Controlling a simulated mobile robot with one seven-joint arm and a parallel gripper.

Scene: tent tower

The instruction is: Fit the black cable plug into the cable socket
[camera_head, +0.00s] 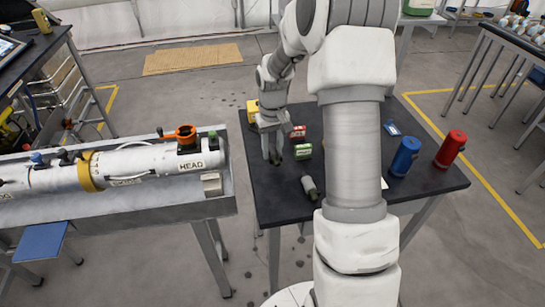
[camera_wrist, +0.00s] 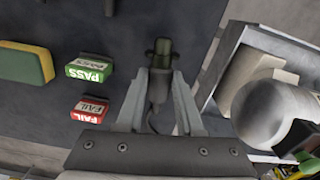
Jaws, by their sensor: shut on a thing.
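My gripper (camera_head: 272,157) is over the left part of the black table, pointing down. In the wrist view my gripper (camera_wrist: 160,80) is shut on a dark plug (camera_wrist: 161,53), whose rounded end sticks out beyond the fingertips. A dark cable (camera_wrist: 155,92) runs back from the plug between the fingers. In the head view the plug is mostly hidden at the fingertips. A white tube assembly (camera_head: 130,164) marked HEAD lies in a grey trough to the left, with several fittings on top. I cannot tell which fitting is the cable socket.
The black table (camera_head: 262,205) holds a green PASS block (camera_head: 303,151), a red FAIL block (camera_head: 298,131), a grey cylinder (camera_head: 309,187), a blue can (camera_head: 405,157) and a red can (camera_head: 451,149). The grey trough wall (camera_head: 150,216) stands across a gap from the table.

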